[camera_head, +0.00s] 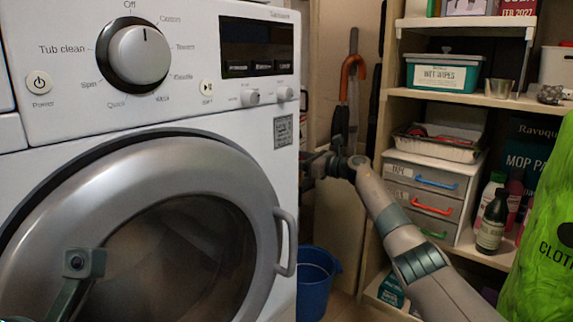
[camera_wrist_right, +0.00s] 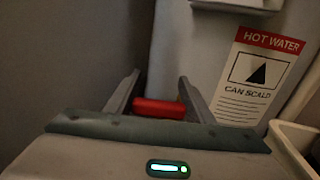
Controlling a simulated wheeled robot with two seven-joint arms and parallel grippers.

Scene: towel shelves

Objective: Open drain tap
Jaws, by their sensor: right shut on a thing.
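In the right wrist view a small red bar (camera_wrist_right: 158,108), which looks like the tap handle, sits between the fingers of my right gripper (camera_wrist_right: 157,98). The gripper is shut on it. The rest of the tap is hidden or too dark to tell. In the head view my right gripper (camera_head: 316,165) is at the right side edge of the white washing machine (camera_head: 200,60), its fingertips partly hidden there. A part of my left arm shows at the lower left, in front of the machine's round door; I cannot make out the left fingers.
A HOT WATER label (camera_wrist_right: 258,75) is right of the gripper in the wrist view. In the head view a blue bucket (camera_head: 316,283) stands on the floor beside the machine. Shelves (camera_head: 440,97) with boxes, drawers and bottles stand right. A green bag (camera_head: 545,220) is at far right.

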